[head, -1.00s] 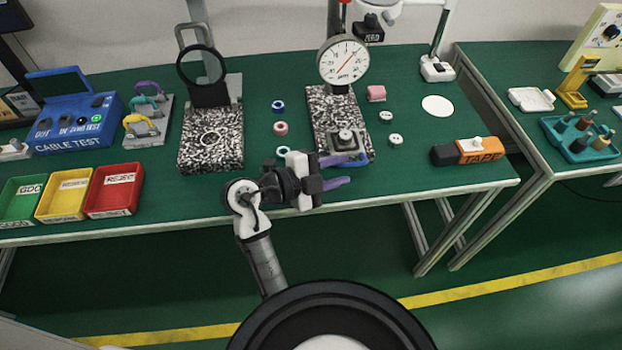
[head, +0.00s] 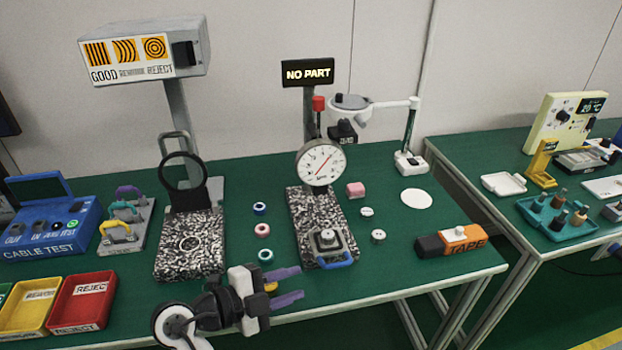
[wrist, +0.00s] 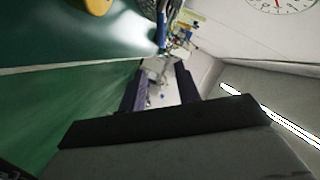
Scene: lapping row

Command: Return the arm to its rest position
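My gripper (head: 300,281) is at the front edge of the green table in the head view, between the two speckled stands and nearer to me. Its two purple fingers are spread, point right and have nothing gripped between them. In the wrist view my gripper (wrist: 161,80) also shows parted fingers with a clear gap. A small yellow thing (head: 271,287) shows beside the finger bases; I cannot tell whether it touches them. My arm is bent low at the bottom of the head view, partly cut off.
A dial gauge (head: 321,163) on a speckled base stands behind my gripper, a ring-shaped magnifier (head: 183,172) to its left. A red tray (head: 80,303) lies at front left, an orange tape dispenser (head: 450,241) at right. A sign (head: 307,72) reads "NO PART".

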